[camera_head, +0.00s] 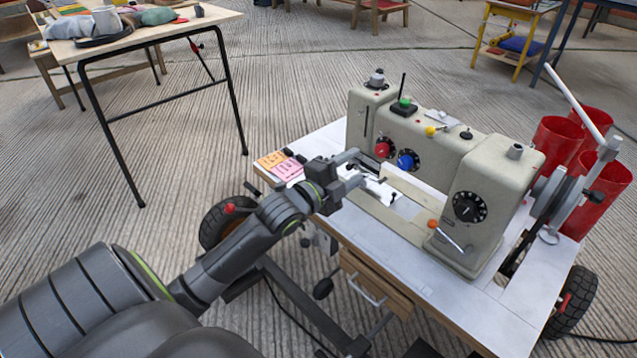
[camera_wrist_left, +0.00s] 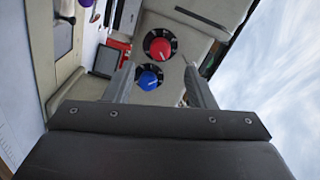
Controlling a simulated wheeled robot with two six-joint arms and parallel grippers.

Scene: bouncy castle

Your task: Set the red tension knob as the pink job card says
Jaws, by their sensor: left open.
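The red tension knob (camera_head: 382,150) sits on a black dial on the front of the beige sewing machine (camera_head: 440,150), beside a blue knob (camera_head: 405,161). In the left wrist view the red knob (camera_wrist_left: 160,48) lies beyond and between my fingers, with the blue knob (camera_wrist_left: 148,80) nearer the left finger. My left gripper (camera_head: 360,168) is open and empty, in front of the dials and apart from them. The pink job card (camera_head: 287,168) lies on the table's left corner next to an orange card (camera_head: 270,159). Its writing is too small to read.
The machine stands on a white-topped wheeled table (camera_head: 330,135). A black dial (camera_head: 469,207) and an orange knob (camera_head: 433,224) are on its right part. Red bins (camera_head: 606,190) stand behind the handwheel. Another table (camera_head: 140,35) with clutter stands at the upper left.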

